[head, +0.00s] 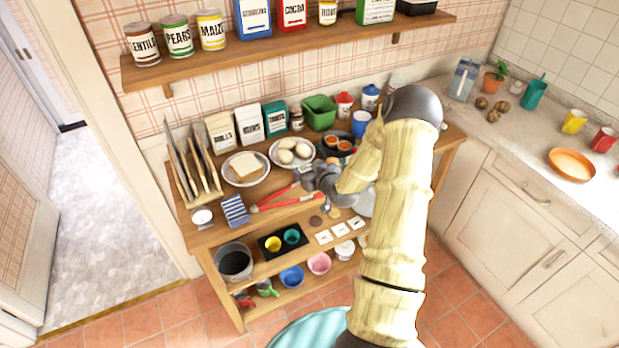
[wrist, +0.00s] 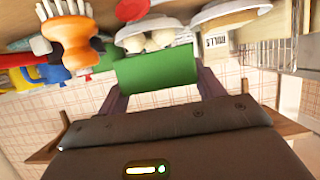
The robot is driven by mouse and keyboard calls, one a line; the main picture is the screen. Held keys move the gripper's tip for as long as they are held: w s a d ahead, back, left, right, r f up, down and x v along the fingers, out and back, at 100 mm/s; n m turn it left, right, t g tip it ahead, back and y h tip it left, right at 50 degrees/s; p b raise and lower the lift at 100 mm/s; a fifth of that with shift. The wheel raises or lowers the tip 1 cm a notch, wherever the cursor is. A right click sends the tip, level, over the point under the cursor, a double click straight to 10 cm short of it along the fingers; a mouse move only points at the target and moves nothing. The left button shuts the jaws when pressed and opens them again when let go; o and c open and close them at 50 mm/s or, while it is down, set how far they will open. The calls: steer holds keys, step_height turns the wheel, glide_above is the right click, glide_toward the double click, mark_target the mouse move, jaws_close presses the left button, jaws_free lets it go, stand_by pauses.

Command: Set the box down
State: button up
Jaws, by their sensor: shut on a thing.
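My gripper (wrist: 160,85) is shut on a green box (wrist: 155,68), which sits between its two fingers in the wrist view. In the head view my gripper (head: 318,182) is above the front of the wooden table's top (head: 275,187), just in front of the plate of eggs (head: 291,153). The box is hard to make out there, mostly hidden by the gripper. I cannot tell whether it touches anything below.
A bread plate (head: 246,168), red-handled tool (head: 276,200), blue striped item (head: 235,211) and plate rack (head: 190,170) are left of my gripper. Labelled boxes (head: 248,125) and a green tub (head: 319,112) stand behind. A wall shelf (head: 280,48) with tins and boxes runs above.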

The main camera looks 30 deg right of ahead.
steer(key=shift+w+f, duration=0.2)
steer(key=shift+f, duration=0.25)
steer(key=f, duration=0.2)
steer(key=f+p, duration=0.1)
steer(key=shift+s+d, duration=0.15)
steer(key=shift+d, duration=0.1)
steer(key=shift+a+f, duration=0.2)
steer(key=shift+a, duration=0.25)
steer(key=shift+d+f, duration=0.15)
steer(key=shift+f, duration=0.1)
steer(key=shift+f+b, duration=0.1)
steer(key=shift+b, duration=0.25)
steer(key=shift+d+f+b, duration=0.1)
steer(key=shift+f+b, duration=0.2)
